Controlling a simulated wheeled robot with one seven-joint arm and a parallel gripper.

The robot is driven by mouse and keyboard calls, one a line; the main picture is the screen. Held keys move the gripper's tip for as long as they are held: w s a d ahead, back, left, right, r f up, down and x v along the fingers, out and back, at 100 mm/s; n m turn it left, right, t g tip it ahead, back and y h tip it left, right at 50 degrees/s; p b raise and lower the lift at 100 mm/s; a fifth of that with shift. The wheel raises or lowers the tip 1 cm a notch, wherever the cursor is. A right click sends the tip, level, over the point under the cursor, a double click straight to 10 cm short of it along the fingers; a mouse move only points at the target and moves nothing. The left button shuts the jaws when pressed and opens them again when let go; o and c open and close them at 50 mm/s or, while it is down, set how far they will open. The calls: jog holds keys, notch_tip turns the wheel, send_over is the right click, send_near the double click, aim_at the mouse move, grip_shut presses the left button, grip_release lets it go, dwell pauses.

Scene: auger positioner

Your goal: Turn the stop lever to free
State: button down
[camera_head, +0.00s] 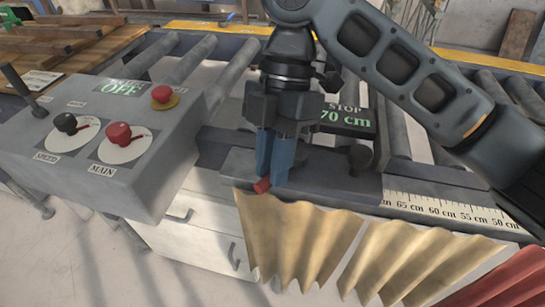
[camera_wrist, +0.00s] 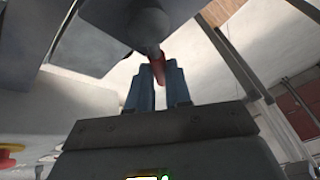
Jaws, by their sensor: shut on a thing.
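The stop lever (camera_head: 262,185) shows as a small red handle at the front of the dark stop carriage. My gripper (camera_head: 272,178) points down at it, with its blue fingers shut on the red lever. In the wrist view the red lever (camera_wrist: 159,68) sits between the two blue fingers (camera_wrist: 158,85), below a dark rounded part. Part of the lever is hidden by the fingers. The stop display (camera_head: 345,116) reads STOP and 70 cm in green, its left side partly covered by my gripper.
A grey control box (camera_head: 120,140) with red and black knobs and a green OFF display stands at left. Metal rollers (camera_head: 230,75) run behind. A ruler scale (camera_head: 450,208) lies along the front rail at right. Tan curtain strips (camera_head: 295,240) hang below it.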

jog(key=shift+r, duration=0.1)
jog(key=c, duration=1.1)
grip_release()
jog(key=shift+o, duration=0.2)
jog(key=v, duration=0.7)
jog(key=shift+w+r, duration=0.2)
jog(key=shift+r, duration=0.15)
jog(key=shift+d, duration=0.1)
jog(key=shift+c, duration=0.2)
